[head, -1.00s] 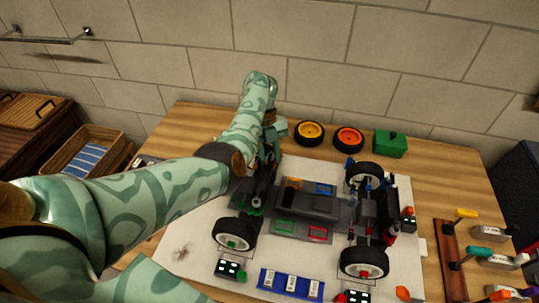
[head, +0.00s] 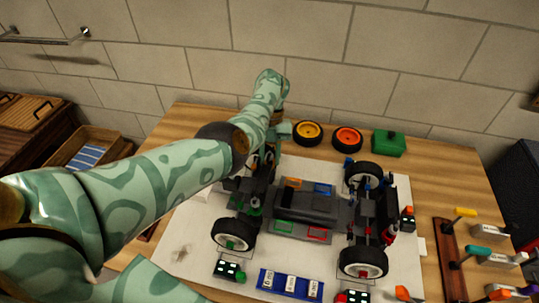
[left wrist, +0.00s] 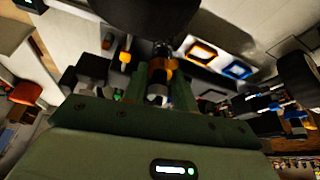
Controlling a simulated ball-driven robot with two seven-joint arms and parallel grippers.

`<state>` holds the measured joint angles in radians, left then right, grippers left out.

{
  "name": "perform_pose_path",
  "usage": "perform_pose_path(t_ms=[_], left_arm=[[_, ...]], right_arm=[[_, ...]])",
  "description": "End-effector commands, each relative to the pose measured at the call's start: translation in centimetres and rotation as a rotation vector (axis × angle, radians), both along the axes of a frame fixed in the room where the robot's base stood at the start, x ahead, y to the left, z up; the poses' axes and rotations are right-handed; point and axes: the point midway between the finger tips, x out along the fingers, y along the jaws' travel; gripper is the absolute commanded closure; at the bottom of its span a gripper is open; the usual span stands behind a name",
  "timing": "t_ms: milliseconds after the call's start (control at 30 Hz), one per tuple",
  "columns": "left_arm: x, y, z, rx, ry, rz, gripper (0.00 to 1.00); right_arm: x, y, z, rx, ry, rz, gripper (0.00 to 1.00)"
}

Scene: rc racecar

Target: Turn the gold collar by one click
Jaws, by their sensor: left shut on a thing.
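The partly built RC car (head: 308,205) stands on a white mat (head: 190,240). The gold collar (left wrist: 162,66) shows in the left wrist view, on a dark upright shock between the green fingers. In the head view the collar is hidden by my arm and gripper. My left gripper (head: 267,158) points down at the car's left end, behind the near left wheel (head: 233,234). In the left wrist view my left gripper (left wrist: 160,84) is shut on the gold collar, one finger on each side. My right gripper is not in view.
Yellow (head: 308,132) and orange (head: 347,139) wheels and a green box (head: 389,144) stand at the back. A blue tray (head: 290,284) lies in front of the car. A tool rack (head: 452,262) stands at the right.

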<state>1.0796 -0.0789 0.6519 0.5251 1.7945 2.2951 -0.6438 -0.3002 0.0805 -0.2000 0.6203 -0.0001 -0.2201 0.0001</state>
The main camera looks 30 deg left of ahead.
Motion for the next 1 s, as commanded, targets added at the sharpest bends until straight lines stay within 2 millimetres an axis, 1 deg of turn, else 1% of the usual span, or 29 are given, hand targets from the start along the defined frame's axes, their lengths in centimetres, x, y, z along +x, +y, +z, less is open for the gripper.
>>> perform_pose_path(t_ms=[500, 1000], left_arm=[[0.18, 0.00, 0.14, 0.004, -0.005, -0.137, 0.95], [0.17, -0.10, 0.10, 0.002, -0.003, -0.199, 0.95]], right_arm=[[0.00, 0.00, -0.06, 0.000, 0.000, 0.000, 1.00], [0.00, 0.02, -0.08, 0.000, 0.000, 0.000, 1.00]])
